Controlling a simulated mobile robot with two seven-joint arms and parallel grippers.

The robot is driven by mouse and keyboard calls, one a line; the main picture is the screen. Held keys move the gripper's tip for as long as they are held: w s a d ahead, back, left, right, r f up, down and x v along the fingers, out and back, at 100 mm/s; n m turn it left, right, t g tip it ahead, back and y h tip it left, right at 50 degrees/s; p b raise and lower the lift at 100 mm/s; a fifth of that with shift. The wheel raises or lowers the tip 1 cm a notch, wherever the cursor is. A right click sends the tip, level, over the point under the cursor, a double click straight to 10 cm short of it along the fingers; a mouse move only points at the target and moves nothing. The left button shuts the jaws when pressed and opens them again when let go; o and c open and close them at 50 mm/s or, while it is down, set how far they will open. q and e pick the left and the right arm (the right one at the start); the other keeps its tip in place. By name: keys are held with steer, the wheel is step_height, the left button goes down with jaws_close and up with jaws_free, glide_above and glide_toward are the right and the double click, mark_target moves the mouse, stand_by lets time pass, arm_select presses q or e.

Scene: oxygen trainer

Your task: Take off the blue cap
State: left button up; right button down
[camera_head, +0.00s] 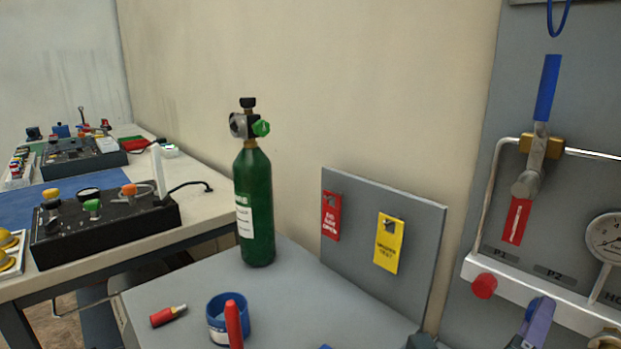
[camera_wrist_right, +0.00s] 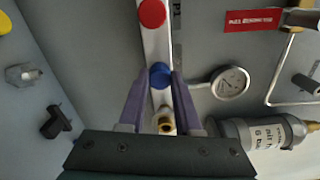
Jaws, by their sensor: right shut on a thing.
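The blue cap (camera_wrist_right: 159,74) sits on the white bar of the wall panel, in line with a red cap (camera_wrist_right: 151,13). My right gripper (camera_wrist_right: 159,78) has its two purple fingers on either side of the blue cap and is shut on it. In the head view my right gripper (camera_head: 537,318) shows at the lower right against the white bar (camera_head: 511,291), with the cap mostly hidden by the fingers. The red cap also shows there (camera_head: 484,286), left of the gripper. My left gripper is not in view.
A brass fitting (camera_wrist_right: 165,122) shows close by the fingers. A gauge (camera_head: 606,238) and a blue-handled valve (camera_head: 547,88) are on the panel.

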steer(key=n, duration=0.3)
stand_by(0.4)
steer(key=shift+n, duration=0.3)
steer(key=n, duration=0.3)
steer(key=shift+n, duration=0.3)
steer(key=n, duration=0.3)
